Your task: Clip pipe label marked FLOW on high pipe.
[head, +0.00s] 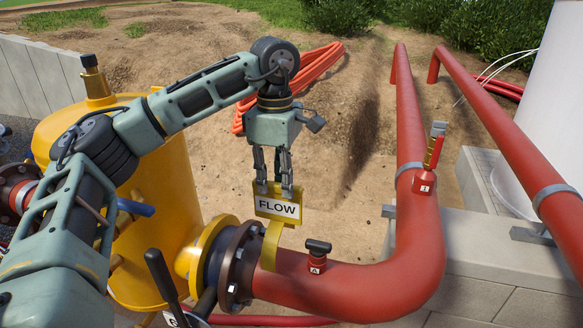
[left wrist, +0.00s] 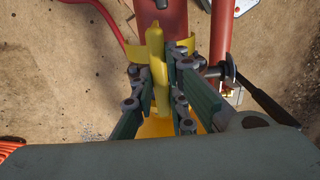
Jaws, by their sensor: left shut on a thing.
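My left gripper (head: 274,190) is shut on the yellow pipe label marked FLOW (head: 278,208), holding it by its upper part with the text facing the head camera. The label's curved yellow clip (head: 272,246) hangs below and overlaps the red pipe (head: 335,285) just right of the dark flange (head: 240,262). In the left wrist view the label (left wrist: 157,65) stands edge-on between the fingers, with the clip's curved arms (left wrist: 186,47) spread over the pipe (left wrist: 160,18). I cannot tell whether the clip touches or grips the pipe. My right gripper is not in view.
A small red valve with a black handle, tagged A (head: 317,258), stands on the pipe right of the label. A yellow tank (head: 150,190) is at left; open dirt lies behind.

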